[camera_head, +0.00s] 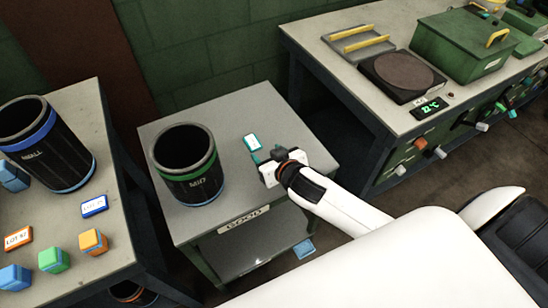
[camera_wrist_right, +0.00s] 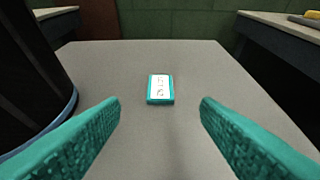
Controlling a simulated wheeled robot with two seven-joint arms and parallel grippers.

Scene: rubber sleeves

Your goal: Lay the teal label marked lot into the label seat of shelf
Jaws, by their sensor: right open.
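The teal label (camera_head: 252,142) with a white face lies flat on the grey top of the small stand. In the right wrist view the label (camera_wrist_right: 160,89) lies ahead, centred between the fingers, its print too small to read surely. My right gripper (camera_head: 266,155) is just beside the label in the head view. Its teal fingers are wide apart with nothing between them, and they also show in the right wrist view (camera_wrist_right: 160,112). I cannot pick out the shelf's label seat for certain. My left gripper is not in view.
A black bin with a green band (camera_head: 185,165) stands left of the label. The stand (camera_head: 225,112) carries a GOOD plate (camera_head: 243,218) on its front. A left table (camera_head: 85,130) holds another bin, orange and blue labels and coloured blocks. A right bench (camera_head: 320,40) holds a green box.

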